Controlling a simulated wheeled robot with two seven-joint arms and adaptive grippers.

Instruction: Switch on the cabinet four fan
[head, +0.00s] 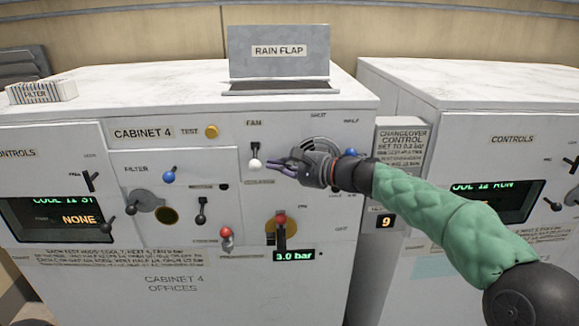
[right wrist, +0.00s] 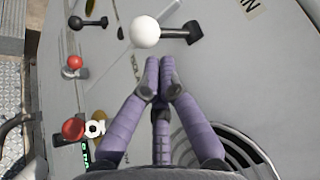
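The fan switch (head: 255,164) is a short dark lever with a white ball knob, under the FAN label (head: 254,123) on the panel marked CABINET 4 (head: 142,133). Its knob hangs low, below its pivot. My right gripper (head: 272,165) comes from the right, with its purple fingertips just beside the white knob. In the right wrist view the white knob (right wrist: 145,31) lies just beyond the fingertips (right wrist: 160,62), which are together with nothing seen between them. I cannot tell whether they touch the knob. My left gripper is not in view.
Nearby are a blue-knobbed filter lever (head: 169,176), a black lever (head: 202,208), red-knobbed levers (head: 226,234) (head: 280,220) and a yellow TEST button (head: 211,132). The rain flap (head: 279,50) stands on top. A changeover control box (head: 401,150) sits at the right, behind my arm.

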